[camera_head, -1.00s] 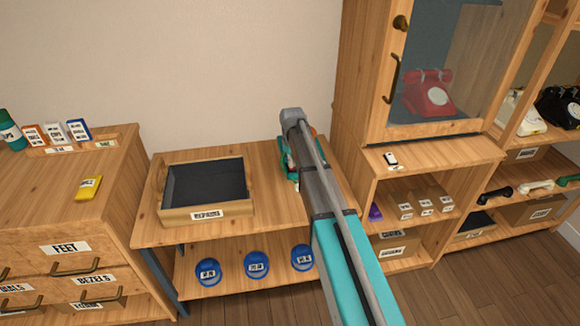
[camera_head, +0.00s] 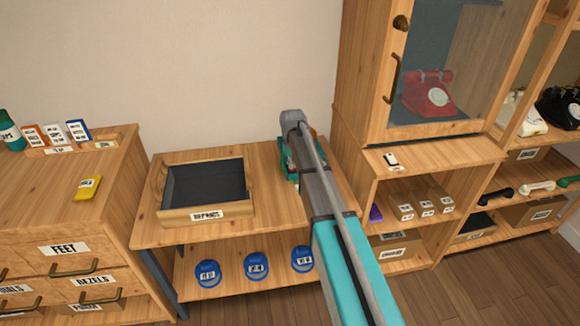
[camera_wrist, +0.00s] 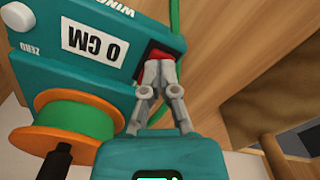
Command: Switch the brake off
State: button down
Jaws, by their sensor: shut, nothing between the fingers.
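In the head view the teal box (camera_head: 286,160) stands on the bench, largely hidden behind my arm.
A wooden tray (camera_head: 208,214) with a dark lining sits left of the box on the bench. Blue round containers (camera_head: 256,266) stand on the shelf below. A tall cabinet (camera_head: 362,75) with a red phone rises close on the right.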

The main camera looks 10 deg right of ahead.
jog(key=shift+r+p, duration=3.3)
jog(key=shift+r, duration=0.15)
jog(key=shift+s, duration=0.1)
jog(key=s+m, duration=0.6)
jog(key=s, duration=2.3)
notch_tip(320, 180, up, 14)
jog(key=p, duration=1.4)
jog(key=shift+a, duration=0.2)
